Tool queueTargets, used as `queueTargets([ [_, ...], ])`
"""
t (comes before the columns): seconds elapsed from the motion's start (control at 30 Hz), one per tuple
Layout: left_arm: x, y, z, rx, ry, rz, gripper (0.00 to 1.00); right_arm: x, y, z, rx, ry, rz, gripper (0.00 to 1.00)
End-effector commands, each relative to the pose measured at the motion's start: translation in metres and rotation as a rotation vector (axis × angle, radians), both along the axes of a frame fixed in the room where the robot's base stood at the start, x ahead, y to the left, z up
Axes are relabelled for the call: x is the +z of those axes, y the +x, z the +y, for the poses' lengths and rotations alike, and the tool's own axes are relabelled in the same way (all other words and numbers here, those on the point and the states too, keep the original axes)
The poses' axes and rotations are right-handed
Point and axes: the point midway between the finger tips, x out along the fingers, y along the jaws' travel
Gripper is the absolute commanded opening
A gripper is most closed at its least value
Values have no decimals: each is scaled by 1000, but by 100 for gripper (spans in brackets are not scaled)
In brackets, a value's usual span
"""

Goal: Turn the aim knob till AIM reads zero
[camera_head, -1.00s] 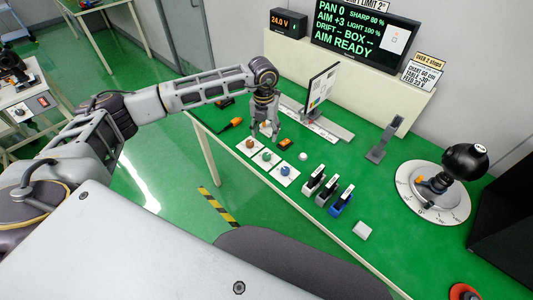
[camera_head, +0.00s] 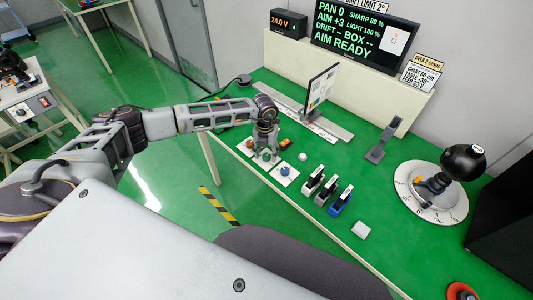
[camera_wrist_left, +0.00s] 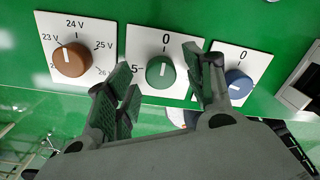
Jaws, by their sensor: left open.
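My left gripper (camera_head: 265,158) is open, pointing down over the row of knobs on the green bench. In the left wrist view its fingers (camera_wrist_left: 164,88) stand on either side of the green knob (camera_wrist_left: 160,72), with gaps to it. The green knob's white mark points roughly towards the 0 on its plate. The brown knob (camera_wrist_left: 70,59), with voltage marks, is to its left and the blue knob (camera_wrist_left: 238,83) to its right. I cannot read which knob is labelled aim. The display (camera_head: 366,27) reads AIM +3 and PAN 0. My right gripper is out of view.
A 24.0 V meter (camera_head: 288,22) stands left of the display. A test chart (camera_head: 322,86) stands on a rail behind the knobs. Several clamp-like blocks (camera_head: 327,190) are to the right, and a black ball-shaped head (camera_head: 464,158) stands on a round dial.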

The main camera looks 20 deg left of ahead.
Motion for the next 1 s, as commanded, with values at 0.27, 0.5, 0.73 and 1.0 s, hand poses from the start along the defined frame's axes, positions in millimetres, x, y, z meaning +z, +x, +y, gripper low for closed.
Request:
queueTargets([
  [0.27,-9,0,0,0,1,0,53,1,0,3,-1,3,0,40],
  [0.5,-9,0,0,0,0,0,47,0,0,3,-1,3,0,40],
  [0.73,-8,0,0,0,0,0,17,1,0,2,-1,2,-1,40],
  [1.0,-8,0,0,6,0,0,7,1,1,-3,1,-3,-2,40],
])
